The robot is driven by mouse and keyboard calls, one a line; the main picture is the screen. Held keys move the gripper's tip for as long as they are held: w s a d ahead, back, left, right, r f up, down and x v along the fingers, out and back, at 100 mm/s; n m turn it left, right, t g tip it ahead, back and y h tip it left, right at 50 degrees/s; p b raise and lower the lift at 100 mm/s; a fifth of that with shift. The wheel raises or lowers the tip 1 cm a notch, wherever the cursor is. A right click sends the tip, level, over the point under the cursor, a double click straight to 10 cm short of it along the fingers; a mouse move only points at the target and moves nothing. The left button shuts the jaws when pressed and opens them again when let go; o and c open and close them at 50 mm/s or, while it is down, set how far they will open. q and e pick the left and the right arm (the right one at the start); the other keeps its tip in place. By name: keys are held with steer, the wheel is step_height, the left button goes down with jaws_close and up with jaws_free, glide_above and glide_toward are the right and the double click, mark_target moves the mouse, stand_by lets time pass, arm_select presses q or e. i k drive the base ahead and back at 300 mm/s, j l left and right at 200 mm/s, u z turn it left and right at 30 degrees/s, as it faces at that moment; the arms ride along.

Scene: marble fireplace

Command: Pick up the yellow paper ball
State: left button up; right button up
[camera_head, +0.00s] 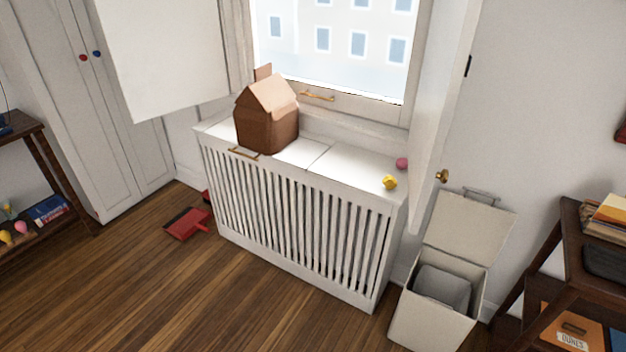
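The yellow paper ball (390,182) is small and crumpled. It lies on the right part of the white slatted radiator cover's top (345,165), close to the front edge. A pink ball (402,163) lies just behind it and slightly to the right, apart from it. Neither of my grippers shows in the head view.
A brown house-shaped box (267,112) stands on the cover's left part. An open white bin (436,307) stands right of the cover. A red dustpan (187,224) lies on the floor at left. Dark shelves stand at both sides. The wooden floor (200,300) in front is clear.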

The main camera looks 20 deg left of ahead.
mark_target(390, 183)
steer(key=j+z, duration=0.3)
steer(key=i+j+z, duration=0.1)
steer(key=z, duration=0.2)
steer(key=j+z, duration=0.3)
steer(key=j, duration=0.8)
steer(key=j+z, duration=0.3)
steer(key=j, duration=0.8)
